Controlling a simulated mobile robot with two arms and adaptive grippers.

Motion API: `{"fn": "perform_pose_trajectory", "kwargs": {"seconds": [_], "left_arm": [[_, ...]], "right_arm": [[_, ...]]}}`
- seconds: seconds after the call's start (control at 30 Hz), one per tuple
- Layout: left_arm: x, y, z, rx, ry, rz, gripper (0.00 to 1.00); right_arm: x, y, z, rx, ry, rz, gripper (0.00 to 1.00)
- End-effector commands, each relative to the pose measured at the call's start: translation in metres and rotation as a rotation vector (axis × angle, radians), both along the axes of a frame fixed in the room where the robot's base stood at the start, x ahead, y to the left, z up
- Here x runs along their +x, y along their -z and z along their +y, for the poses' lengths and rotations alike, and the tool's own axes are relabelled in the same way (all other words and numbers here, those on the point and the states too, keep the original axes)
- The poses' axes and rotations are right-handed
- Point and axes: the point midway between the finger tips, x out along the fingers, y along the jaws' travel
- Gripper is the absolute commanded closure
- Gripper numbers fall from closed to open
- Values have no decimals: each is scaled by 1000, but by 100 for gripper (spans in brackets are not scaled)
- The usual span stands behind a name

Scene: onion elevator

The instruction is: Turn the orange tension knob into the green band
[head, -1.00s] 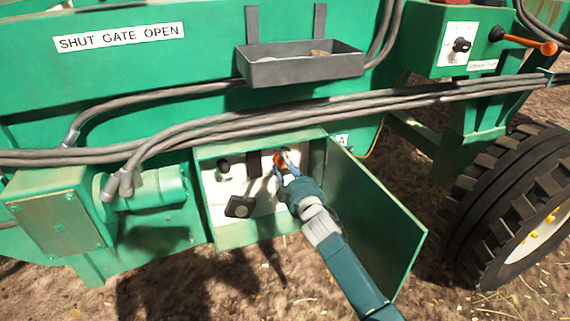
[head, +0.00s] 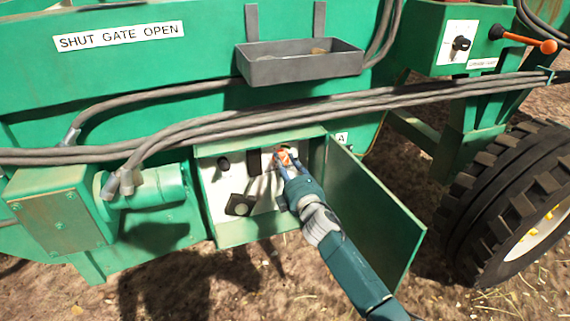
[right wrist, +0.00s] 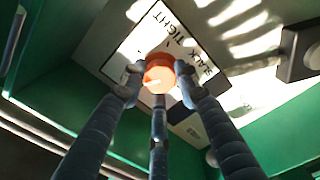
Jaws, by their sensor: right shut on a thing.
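The orange tension knob (right wrist: 159,74) sits on a white label plate marked SLACK and TIGHT inside the open green box. A pale pointer mark shows on the knob's face. In the head view the knob (head: 284,155) is partly covered by my fingers. My right gripper (head: 287,163) reaches into the box, and in the right wrist view its fingers (right wrist: 160,85) are shut around the knob's sides. I cannot make out the green band on the plate (right wrist: 135,50); part of the plate is hidden behind the knob and fingers. My left gripper is not in view.
The box door (head: 372,210) stands open to the right of my arm. Grey hoses (head: 290,112) and a grey tray (head: 303,68) are above the box.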

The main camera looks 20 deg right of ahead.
Motion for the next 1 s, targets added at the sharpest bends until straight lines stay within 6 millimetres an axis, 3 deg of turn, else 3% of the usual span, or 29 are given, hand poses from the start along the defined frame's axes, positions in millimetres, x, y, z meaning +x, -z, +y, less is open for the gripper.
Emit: {"fn": "perform_pose_trajectory", "kwargs": {"seconds": [0.5,0.53,0.6,1.0], "left_arm": [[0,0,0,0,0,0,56],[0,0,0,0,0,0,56],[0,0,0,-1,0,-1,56],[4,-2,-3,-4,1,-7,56]], "right_arm": [[0,-3,6,-16,-11,-8,95],[0,-3,6,-16,-11,-8,63],[0,-3,6,-16,-10,-6,50],[-7,0,2,-17,-4,-3,50]]}}
